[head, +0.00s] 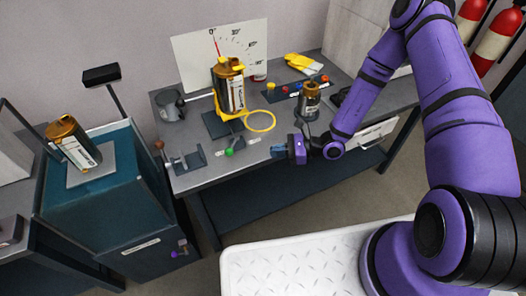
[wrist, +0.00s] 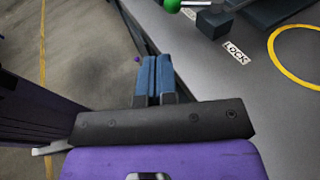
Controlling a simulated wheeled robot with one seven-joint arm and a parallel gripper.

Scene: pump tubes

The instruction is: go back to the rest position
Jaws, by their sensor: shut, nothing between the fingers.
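My gripper (head: 279,149) is at the front edge of the grey workbench (head: 205,180) in the head view, at the end of my purple arm. In the wrist view its two blue fingers (wrist: 153,75) are together with nothing between them. The green knob (head: 229,152) is to its left on the bench and also shows at the top of the wrist view (wrist: 172,5). My gripper touches none of these.
A smaller canister (head: 310,101) stands behind my gripper, near a strip of coloured buttons (head: 300,88) and yellow gloves (head: 304,63). Another gold canister (head: 73,143) is on the teal cabinet (head: 125,215) at left. A grey mug (head: 169,105) is on the bench. Open floor (wrist: 55,60) lies before it.

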